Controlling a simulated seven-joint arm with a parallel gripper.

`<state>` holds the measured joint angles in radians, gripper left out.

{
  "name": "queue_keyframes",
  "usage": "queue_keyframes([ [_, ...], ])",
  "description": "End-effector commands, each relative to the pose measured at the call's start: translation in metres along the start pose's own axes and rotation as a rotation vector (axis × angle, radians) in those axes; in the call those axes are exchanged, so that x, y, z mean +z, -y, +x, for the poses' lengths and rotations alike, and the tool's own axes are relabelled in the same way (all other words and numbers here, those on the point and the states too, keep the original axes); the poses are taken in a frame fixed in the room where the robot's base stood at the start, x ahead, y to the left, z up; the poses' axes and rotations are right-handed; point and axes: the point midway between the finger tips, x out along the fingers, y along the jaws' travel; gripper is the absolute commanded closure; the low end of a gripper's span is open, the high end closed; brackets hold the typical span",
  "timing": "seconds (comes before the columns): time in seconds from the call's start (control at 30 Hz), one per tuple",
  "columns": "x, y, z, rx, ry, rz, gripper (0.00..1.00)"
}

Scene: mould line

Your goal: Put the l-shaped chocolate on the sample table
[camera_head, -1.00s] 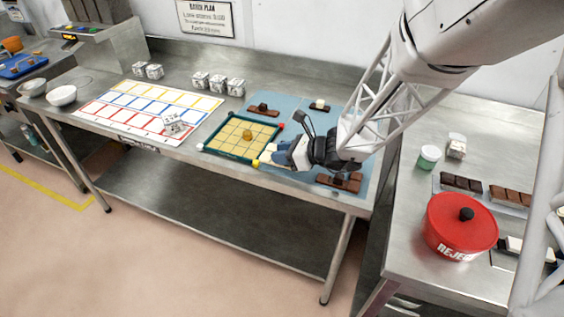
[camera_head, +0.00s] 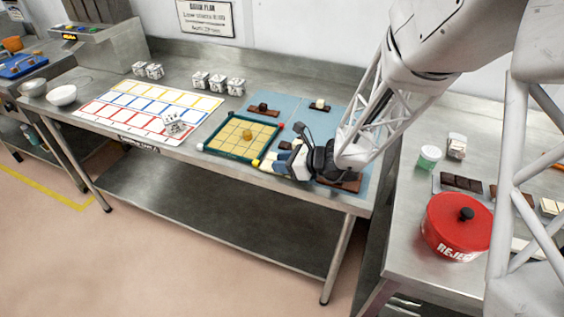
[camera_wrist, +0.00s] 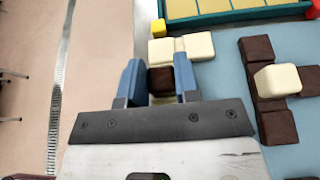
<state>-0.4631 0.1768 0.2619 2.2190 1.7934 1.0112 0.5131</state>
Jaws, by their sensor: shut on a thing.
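The l-shaped chocolate (camera_wrist: 198,46) is white, with a dark brown knob (camera_wrist: 160,81) on it. My gripper (camera_wrist: 159,72) is shut on that knob, one blue finger at each side. Part of the chocolate is hidden under the knob and fingers. In the head view, my gripper (camera_head: 281,163) is at the front of the blue mat, and a bit of white chocolate (camera_head: 267,164) shows beside it. I cannot tell whether the chocolate touches the mat. No label in view marks a sample table.
A dark chocolate with a white knob (camera_wrist: 278,80) lies right of my gripper on the blue mat (camera_head: 292,107). A yellow-celled, green-rimmed tray (camera_head: 236,154) sits just left. A red reject pot (camera_head: 455,232) stands on the right table. A printed grid sheet (camera_head: 105,112) lies further left.

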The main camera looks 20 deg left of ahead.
Motion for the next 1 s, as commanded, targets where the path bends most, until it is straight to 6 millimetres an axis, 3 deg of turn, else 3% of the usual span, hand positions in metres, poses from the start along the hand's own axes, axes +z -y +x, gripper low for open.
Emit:
queue_keyframes([
  [0.13, -0.002, 0.0, 0.001, 0.0, 0.0, 0.0, 0.96],
  [0.17, -0.002, 0.0, 0.001, 0.0, 0.0, 0.0, 0.69],
  [0.33, -0.002, 0.0, 0.001, 0.0, 0.0, 0.0, 0.45],
  [0.73, 0.0, 0.0, -0.001, 0.0, 0.0, -0.001, 0.45],
  [1.0, 0.0, 0.001, -0.019, -0.002, 0.0, 0.0, 0.45],
])
